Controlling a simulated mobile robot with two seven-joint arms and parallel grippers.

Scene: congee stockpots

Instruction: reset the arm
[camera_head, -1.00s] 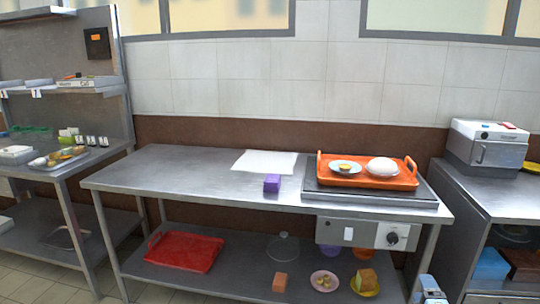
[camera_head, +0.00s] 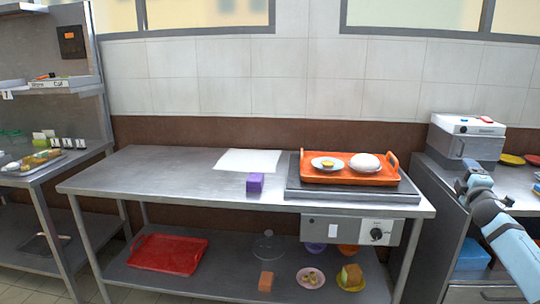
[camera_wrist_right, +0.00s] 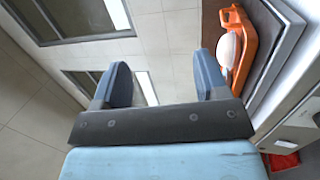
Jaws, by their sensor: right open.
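My right gripper (camera_head: 466,172) is raised at the right side of the head view, in front of the right counter. In the right wrist view my right gripper (camera_wrist_right: 168,88) has its two fingers wide apart with nothing between them. The orange tray (camera_head: 343,177) is on the flat griddle of the middle table, apart from the gripper. It holds a white plate (camera_head: 322,163) with a yellow item and a white rounded item (camera_head: 364,162). The orange tray also shows at the upper right of the wrist view (camera_wrist_right: 246,28). My left gripper is out of view.
A purple block (camera_head: 255,183) and a white sheet (camera_head: 247,162) are on the middle steel table (camera_head: 150,172), whose left half is clear. A red tray (camera_head: 167,252) and small dishes are on its lower shelf. A white-topped steel box (camera_head: 466,140) stands on the right counter.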

